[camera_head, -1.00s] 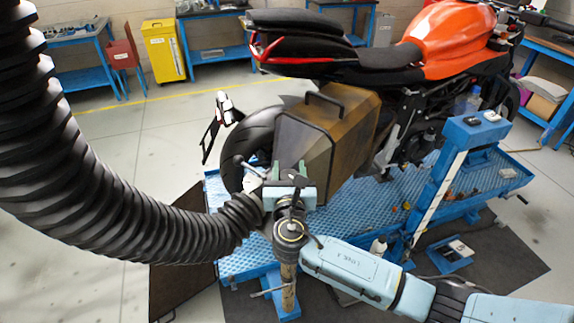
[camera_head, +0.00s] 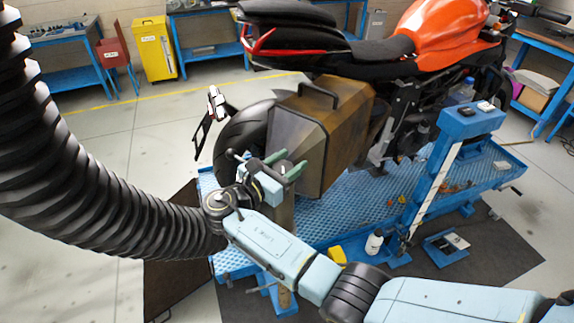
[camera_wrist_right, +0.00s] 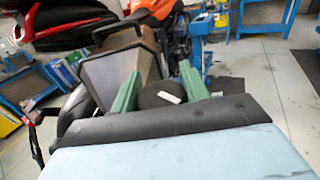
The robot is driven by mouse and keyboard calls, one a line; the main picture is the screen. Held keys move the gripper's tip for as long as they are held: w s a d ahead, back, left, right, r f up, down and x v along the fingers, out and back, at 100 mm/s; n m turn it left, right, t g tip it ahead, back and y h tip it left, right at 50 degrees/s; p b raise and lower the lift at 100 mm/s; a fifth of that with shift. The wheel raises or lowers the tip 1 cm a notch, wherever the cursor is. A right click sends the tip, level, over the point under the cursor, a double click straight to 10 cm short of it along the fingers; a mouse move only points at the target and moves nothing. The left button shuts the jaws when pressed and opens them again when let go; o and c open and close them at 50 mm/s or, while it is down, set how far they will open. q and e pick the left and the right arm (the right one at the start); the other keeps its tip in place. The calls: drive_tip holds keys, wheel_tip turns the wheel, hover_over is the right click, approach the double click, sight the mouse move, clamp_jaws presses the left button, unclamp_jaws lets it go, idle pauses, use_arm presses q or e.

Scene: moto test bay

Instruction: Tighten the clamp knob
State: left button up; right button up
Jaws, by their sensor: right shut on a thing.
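The clamp knob (camera_wrist_right: 158,95) appears to be the dark round piece with a pale mark between my green fingers in the right wrist view. In the head view it is mostly hidden by the gripper. My right gripper (camera_head: 286,165) is shut on it, with one green finger on each side. It is beside the lower front of the brown-grey case, above an upright post (camera_head: 285,215). A thin dark T-shaped bar (camera_head: 234,157) stands just left of the gripper. My left gripper is out of view.
A thick black ribbed hose (camera_head: 90,190) fills the left and ends close to my right wrist. The case (camera_head: 305,135) and orange motorcycle (camera_head: 430,35) stand behind. Floor at far left is open.

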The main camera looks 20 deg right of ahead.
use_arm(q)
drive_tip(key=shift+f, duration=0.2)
use_arm(e)
drive_tip(key=shift+m+g+h, duration=0.3)
drive_tip(key=shift+m+g, duration=0.1)
drive_tip(key=shift+g, duration=0.2)
drive_tip(key=o, duration=1)
drive_tip(key=shift+d, duration=0.1)
